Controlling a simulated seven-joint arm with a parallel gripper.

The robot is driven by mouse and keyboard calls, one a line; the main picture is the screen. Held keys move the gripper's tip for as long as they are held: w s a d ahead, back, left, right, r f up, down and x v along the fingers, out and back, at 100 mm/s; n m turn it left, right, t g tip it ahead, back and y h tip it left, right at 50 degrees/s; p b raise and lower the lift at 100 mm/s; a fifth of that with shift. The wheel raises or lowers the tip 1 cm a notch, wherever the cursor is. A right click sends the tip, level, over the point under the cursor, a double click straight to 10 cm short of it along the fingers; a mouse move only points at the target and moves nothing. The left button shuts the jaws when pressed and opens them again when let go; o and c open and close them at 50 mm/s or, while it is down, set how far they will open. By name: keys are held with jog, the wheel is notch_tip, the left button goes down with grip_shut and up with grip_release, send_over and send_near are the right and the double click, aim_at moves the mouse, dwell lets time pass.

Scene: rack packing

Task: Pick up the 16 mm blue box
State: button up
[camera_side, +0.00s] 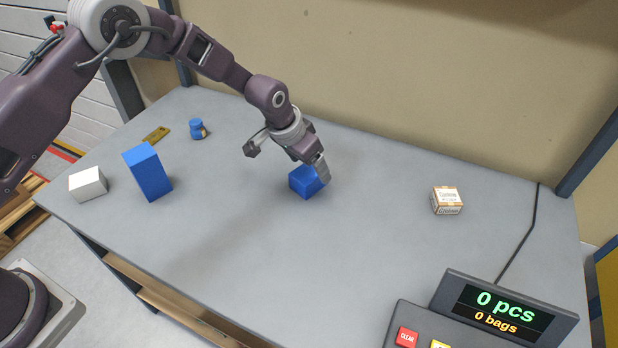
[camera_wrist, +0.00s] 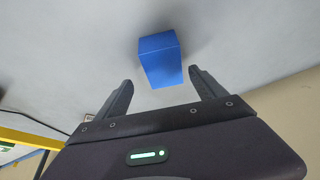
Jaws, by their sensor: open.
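A small blue box (camera_side: 304,184) sits on the grey table in the middle, beneath my gripper (camera_side: 322,172). A taller blue box (camera_side: 148,172) stands upright on the left of the table; no size marking shows on either. In the wrist view one blue box (camera_wrist: 161,60) lies just beyond the fingertips, roughly centred between them. My gripper (camera_wrist: 160,78) is open, with a finger to each side and nothing held. In the side view a finger partly covers the small box's right side; I cannot tell whether they touch.
A white box (camera_side: 88,184) stands at the left edge, near a blue jar (camera_side: 197,129) and a brass-coloured plate (camera_side: 156,134). A small labelled carton (camera_side: 447,200) is at right. A counter display (camera_side: 505,308) occupies the front right. The table's front middle is clear.

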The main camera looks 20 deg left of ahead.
aim_at(308, 172)
jog(key=f, duration=0.2)
jog(key=w+f, duration=0.1)
jog(key=f, duration=0.2)
jog(key=shift+w+a, duration=0.1)
jog(key=shift+a, duration=0.1)
jog(key=c, duration=1.6)
